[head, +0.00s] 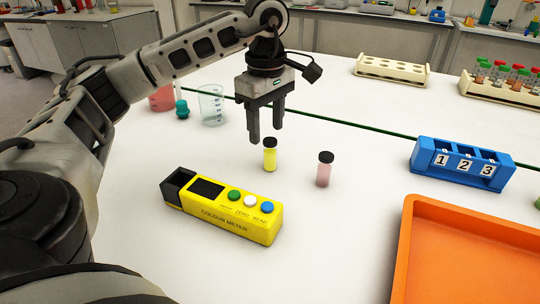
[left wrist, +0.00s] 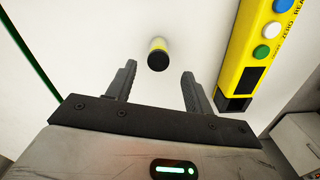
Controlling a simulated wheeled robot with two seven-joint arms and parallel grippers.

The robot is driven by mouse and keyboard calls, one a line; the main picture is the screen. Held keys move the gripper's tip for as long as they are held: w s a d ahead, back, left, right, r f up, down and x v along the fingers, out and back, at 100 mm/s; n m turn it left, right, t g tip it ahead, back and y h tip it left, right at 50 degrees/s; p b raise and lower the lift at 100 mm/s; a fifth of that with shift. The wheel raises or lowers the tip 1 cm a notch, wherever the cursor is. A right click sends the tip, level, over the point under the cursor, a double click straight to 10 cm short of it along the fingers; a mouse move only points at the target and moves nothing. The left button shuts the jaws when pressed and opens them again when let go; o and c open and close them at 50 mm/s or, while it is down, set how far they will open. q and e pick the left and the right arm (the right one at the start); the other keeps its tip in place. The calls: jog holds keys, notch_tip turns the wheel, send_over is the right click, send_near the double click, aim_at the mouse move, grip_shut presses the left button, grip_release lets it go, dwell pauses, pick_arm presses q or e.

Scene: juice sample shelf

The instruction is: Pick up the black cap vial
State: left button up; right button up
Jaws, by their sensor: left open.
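Two vials with black caps stand upright on the white table. One vial with yellow contents (head: 270,158) stands behind the yellow colour meter, and one with pink contents (head: 324,172) stands to its right. My left gripper (head: 267,137) is open and empty above the table, just up and left of the yellow vial. In the left wrist view, the black-capped yellow vial (left wrist: 158,54) lies ahead of the two spread fingers (left wrist: 158,82), roughly centred between them and not touching them. The pink vial is not in the left wrist view. My right gripper is not in view.
The yellow colour meter (head: 225,212) lies in front of the vials. A blue numbered rack (head: 424,152) and an orange tray (head: 408,246) are at the right. A beaker (head: 211,106) stands behind left. Tube racks (head: 391,70) are at the back.

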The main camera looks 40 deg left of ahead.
aim_at(270, 140)
pick_arm(q)
jog(key=f, duration=0.5)
jog(key=shift+w+d, duration=0.2)
jog(key=shift+d, duration=0.1)
jog(key=c, duration=1.1)
jog(key=shift+o, duration=0.2)
jog(key=shift+r, duration=0.15)
